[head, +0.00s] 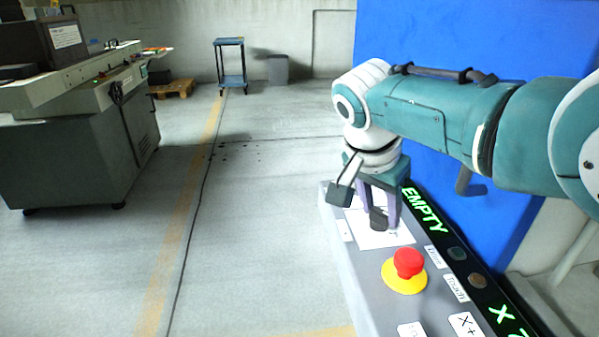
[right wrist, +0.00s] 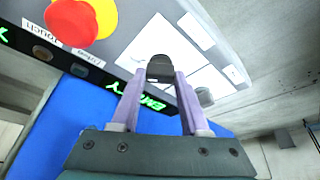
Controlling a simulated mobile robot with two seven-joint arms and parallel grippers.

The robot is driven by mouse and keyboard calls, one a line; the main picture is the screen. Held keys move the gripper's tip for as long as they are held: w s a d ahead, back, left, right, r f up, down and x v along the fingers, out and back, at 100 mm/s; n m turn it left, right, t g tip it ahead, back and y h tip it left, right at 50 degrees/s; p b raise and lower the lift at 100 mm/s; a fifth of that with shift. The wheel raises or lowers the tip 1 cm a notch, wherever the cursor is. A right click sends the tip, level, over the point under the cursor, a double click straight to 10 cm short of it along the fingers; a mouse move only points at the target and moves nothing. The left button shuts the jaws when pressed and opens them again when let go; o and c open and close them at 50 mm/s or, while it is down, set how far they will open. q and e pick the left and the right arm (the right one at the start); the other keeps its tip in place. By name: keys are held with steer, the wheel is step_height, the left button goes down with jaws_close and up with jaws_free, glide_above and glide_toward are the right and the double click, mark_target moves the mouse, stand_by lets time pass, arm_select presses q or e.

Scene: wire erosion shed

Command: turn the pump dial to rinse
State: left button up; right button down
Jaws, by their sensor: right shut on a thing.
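The pump dial is a dark knob (head: 378,220) standing on a white label plate (head: 383,239) on the grey control panel. It shows in the right wrist view (right wrist: 160,66) between the fingertips. My right gripper (head: 384,210) points down at the panel, its purple fingers shut on the knob; they show in the right wrist view (right wrist: 159,78) on both sides of it. The plate's markings are too small to read, so I cannot tell the dial's setting. My left gripper is not in view.
A red emergency button (head: 408,263) on a yellow base sits near the gripper. A black strip with green "EMPTY" letters (head: 424,210) runs along the panel's right. A blue wall panel (head: 430,35) rises behind. A machine (head: 80,140) stands left; the floor between is clear.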

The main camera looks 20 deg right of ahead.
steer(key=shift+m, duration=0.4)
steer(key=shift+c, duration=2)
jaws_free()
steer(key=shift+r, duration=0.35)
steer(key=p+v, duration=0.4)
steer(key=v, duration=0.5)
steer(key=shift+a+p, duration=0.2)
steer(key=shift+p, duration=0.15)
